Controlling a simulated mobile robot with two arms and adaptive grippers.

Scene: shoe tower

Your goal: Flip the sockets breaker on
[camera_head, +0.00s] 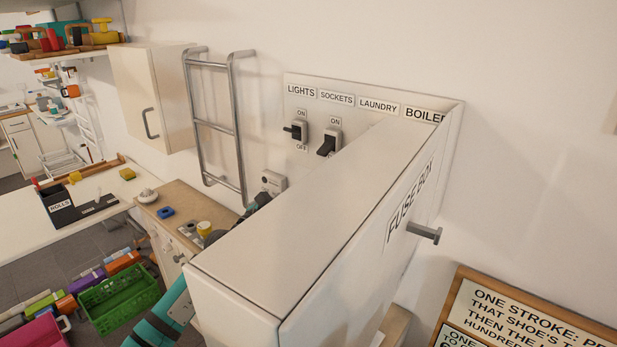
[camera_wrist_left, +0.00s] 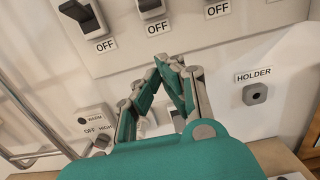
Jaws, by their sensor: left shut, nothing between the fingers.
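The sockets breaker (camera_head: 329,142) is the second switch on the fuse box panel in the head view, under the SOCKETS label (camera_head: 337,98). Its dark lever slants down. In the left wrist view only the lower part of this breaker (camera_wrist_left: 151,9) shows, above an OFF label. My left gripper (camera_wrist_left: 171,66) is shut and empty, with its tips just below that OFF label and apart from the lever. In the head view a small part of my left gripper (camera_head: 258,201) shows; the fuse box hides the rest. My right gripper is not in view.
The lights breaker (camera_head: 299,132) sits left of the sockets breaker. The open fuse box (camera_head: 290,235) hides the laundry and boiler switches in the head view. A metal rack (camera_head: 237,130) hangs left.

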